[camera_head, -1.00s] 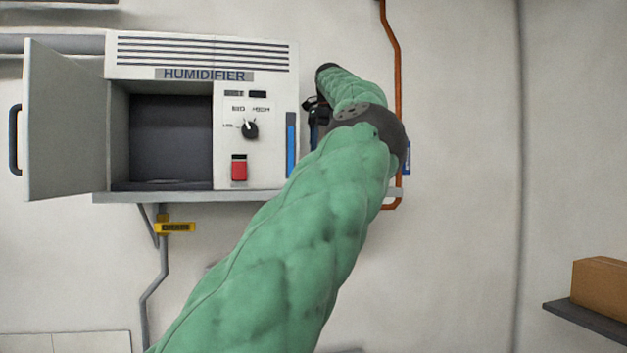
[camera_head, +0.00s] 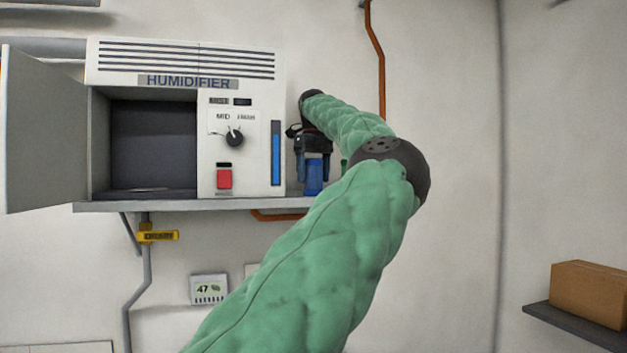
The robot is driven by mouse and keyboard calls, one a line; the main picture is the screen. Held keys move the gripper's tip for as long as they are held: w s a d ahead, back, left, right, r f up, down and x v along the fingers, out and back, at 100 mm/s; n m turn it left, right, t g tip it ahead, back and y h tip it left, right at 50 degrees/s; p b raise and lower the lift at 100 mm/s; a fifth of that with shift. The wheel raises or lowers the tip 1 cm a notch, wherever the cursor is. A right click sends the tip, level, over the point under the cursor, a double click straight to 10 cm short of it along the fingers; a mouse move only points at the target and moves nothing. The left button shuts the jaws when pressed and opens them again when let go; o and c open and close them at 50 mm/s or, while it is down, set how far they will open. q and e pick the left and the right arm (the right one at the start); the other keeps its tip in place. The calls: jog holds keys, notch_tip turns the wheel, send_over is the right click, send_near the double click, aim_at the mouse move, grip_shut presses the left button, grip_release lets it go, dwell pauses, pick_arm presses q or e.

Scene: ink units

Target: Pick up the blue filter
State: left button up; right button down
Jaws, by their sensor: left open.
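The blue filter (camera_head: 314,182) stands upright on the shelf to the right of the humidifier (camera_head: 206,172), partly covered by my gripper. My left gripper (camera_head: 313,174) reaches in from above and points down at the filter. Its fingers are open, one on each side of the filter's upper part. I cannot tell whether they touch it. My right gripper is out of view.
The humidifier's door (camera_head: 42,135) hangs open at the left, and its chamber looks empty. A small green thing (camera_head: 344,166) shows just right of the filter, mostly hidden by my arm. The grey shelf (camera_head: 150,206) runs under the humidifier. A brown box (camera_head: 588,292) sits at the far right.

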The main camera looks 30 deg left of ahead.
pick_arm(q)
jog(key=shift+d+f, duration=0.1)
jog(key=shift+f, duration=0.55)
jog(key=c, duration=1.1)
jog(key=shift+c, duration=0.2)
jog(key=shift+r, duration=0.1)
